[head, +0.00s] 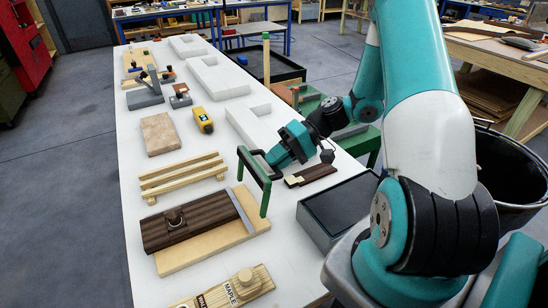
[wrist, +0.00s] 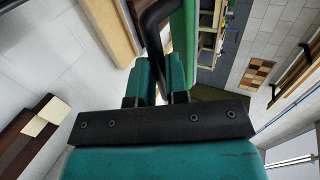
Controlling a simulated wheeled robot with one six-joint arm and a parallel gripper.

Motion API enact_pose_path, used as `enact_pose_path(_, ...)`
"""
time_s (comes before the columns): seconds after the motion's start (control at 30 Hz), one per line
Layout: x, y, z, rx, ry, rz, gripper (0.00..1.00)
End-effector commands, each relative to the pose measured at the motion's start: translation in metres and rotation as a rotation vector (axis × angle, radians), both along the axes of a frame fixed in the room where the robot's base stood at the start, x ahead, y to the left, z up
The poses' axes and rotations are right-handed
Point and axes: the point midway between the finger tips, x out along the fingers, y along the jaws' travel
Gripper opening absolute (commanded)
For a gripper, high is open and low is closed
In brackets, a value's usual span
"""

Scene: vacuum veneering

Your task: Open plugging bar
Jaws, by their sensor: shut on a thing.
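The plugging bar looks to be the green bar (head: 253,167) with an upright green leg (head: 265,199) and a black bent handle (head: 257,151). It stands over the right end of a pale board (head: 207,252) that carries a dark brown wood panel (head: 172,228) and a grey metal strip (head: 242,208). My gripper (head: 271,165) reaches in from the right and is shut on the black handle. In the wrist view the teal fingers (wrist: 159,80) close around the black handle (wrist: 156,22), beside the green bar (wrist: 184,35). The exact contact is partly hidden.
A dark-topped grey box (head: 337,210) and a small dark wood piece (head: 312,175) lie right of the bar on the white table. Wooden slats (head: 180,176) lie behind the panel. A yellow tool (head: 203,120) and tan block (head: 158,134) are farther back. A maple block (head: 228,292) is in front.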

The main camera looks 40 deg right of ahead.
Motion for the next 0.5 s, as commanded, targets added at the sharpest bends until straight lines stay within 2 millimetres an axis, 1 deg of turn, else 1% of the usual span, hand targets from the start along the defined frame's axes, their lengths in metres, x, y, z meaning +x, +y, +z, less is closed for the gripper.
enact_pose_path(0.03, -0.0014, 0.0015, -0.0054, -0.001, 0.008, 0.004, 0.0)
enact_pose_path(0.47, -0.0022, 0.0007, -0.0062, 0.0, 0.011, 0.004, 0.0)
enact_pose_path(0.5, -0.0023, 0.0007, -0.0061, 0.001, 0.011, 0.004, 0.19)
